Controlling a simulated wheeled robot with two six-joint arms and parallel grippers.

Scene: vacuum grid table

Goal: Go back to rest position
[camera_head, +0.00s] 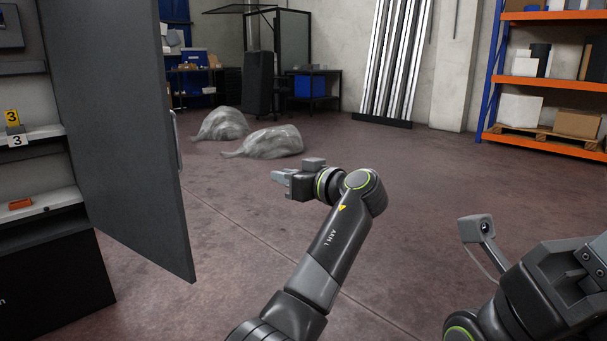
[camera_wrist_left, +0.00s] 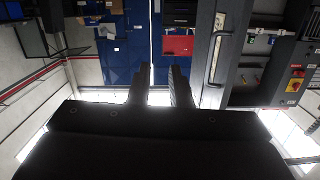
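My left gripper (camera_head: 279,178) is held out in mid-air at the middle of the head view, pointing left toward the open grey door. In the left wrist view its two dark fingers (camera_wrist_left: 160,85) stand apart with a bright gap between them. Nothing is held between them. My left arm reaches up from the bottom of the head view, bent at the elbow. Part of my right arm shows at the lower right; its gripper is out of view.
A grey cabinet door (camera_head: 115,125) stands open at left, apart from the left gripper. Inside the cabinet is an orange block (camera_head: 20,204). Two wrapped grey bundles (camera_head: 268,142) lie on the floor behind. A shelf rack (camera_head: 545,82) stands at right. The floor between is clear.

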